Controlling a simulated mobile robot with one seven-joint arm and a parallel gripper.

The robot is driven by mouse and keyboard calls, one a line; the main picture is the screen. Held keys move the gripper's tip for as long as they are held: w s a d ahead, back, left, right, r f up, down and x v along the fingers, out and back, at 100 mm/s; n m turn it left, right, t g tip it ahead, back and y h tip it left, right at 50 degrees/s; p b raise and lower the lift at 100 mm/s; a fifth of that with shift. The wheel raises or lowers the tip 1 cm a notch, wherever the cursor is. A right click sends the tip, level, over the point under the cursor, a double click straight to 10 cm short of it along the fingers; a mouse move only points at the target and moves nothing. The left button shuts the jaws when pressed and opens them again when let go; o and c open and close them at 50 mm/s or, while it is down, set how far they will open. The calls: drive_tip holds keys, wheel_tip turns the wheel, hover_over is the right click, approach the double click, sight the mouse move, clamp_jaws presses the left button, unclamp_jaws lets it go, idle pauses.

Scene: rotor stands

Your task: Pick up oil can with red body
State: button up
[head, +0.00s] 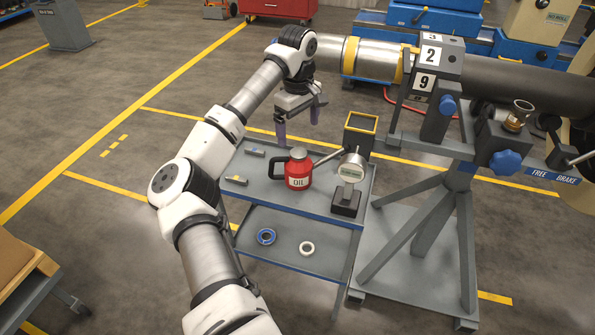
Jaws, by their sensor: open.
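The oil can (298,172) has a red body, a white label reading OIL, a dark handle on its left and a grey spout pointing up to the right. It stands upright on the top shelf of a grey cart (290,200). My gripper (298,128) is open and empty, its fingers pointing down. In the picture it is above and behind the can, apart from it.
A dial gauge on a dark block (347,200) stands right of the can, with a yellow-rimmed dark box (360,134) behind. Small grey blocks (236,180) lie at the left. Rings (307,248) lie on the lower shelf. A rotor stand (440,200) is at the right.

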sight(298, 151)
wheel_tip(298, 151, down, 9)
drive_tip(key=shift+a+r+p, duration=0.1)
drive_tip(key=shift+r+p, duration=0.05)
drive_tip(key=shift+p, duration=0.8)
drive_tip(key=shift+s+f+p, duration=0.1)
drive_tip(key=shift+f+p, duration=1.05)
drive_tip(key=shift+f, duration=1.5)
drive_tip(key=c, duration=1.2)
drive_tip(key=shift+c, duration=0.4)
drive_tip(key=shift+r, duration=0.2)
drive_tip(key=shift+r, duration=0.2)
wheel_tip(298, 151, up, 19)
drive_tip(key=b, duration=0.4)
drive_tip(key=shift+r, duration=0.2)
